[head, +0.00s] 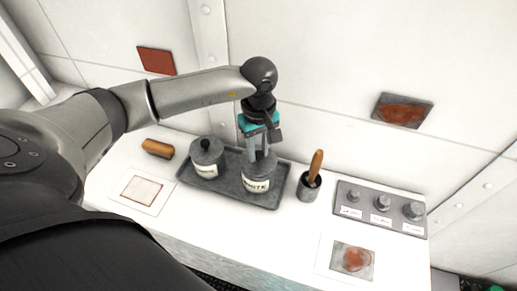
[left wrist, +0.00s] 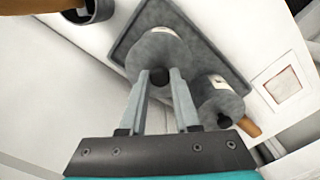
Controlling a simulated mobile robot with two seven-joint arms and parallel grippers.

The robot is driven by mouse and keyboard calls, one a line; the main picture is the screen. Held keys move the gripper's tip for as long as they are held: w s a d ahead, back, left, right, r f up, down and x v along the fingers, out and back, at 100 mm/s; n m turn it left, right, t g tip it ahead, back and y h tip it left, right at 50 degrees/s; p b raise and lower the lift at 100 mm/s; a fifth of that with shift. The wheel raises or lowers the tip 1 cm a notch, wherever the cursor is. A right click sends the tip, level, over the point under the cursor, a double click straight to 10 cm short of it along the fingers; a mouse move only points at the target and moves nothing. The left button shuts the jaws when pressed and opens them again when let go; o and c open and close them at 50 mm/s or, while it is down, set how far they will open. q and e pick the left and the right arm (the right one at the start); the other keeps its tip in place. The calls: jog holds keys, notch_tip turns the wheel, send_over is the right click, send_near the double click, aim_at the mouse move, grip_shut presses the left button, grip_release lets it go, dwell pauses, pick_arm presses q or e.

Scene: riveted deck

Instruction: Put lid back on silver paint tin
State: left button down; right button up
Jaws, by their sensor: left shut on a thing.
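Two grey lidded tins stand on a dark grey tray (head: 236,195) in the head view. The right tin (head: 257,182) has a pale label that seems to read "WHITE". My left gripper (head: 259,154) is directly above it, pointing down, shut on the small knob of its round grey lid (left wrist: 160,46). The lid lies over the tin's top; I cannot tell whether it is fully seated. The left tin (head: 206,160) has a dark knob on its lid and also shows in the left wrist view (left wrist: 217,96). My right gripper is not in view.
A grey pot (head: 307,190) with a wooden-handled tool stands right of the tray. A panel with several weights or knobs (head: 381,206) is further right. A brown roll (head: 157,148) and a framed card (head: 143,188) lie left. A reddish sample plate (head: 352,260) lies in front.

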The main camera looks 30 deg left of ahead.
pick_arm(q)
jog(key=shift+f+b, duration=0.2)
jog(key=shift+b, duration=0.6)
dwell(1.5)
jog(key=shift+c, duration=0.4)
grip_release()
dwell(0.5)
jog(key=shift+r, duration=0.1)
jog(key=shift+r+p, duration=2.05)
jog(key=shift+r, duration=1.4)
grip_shut()
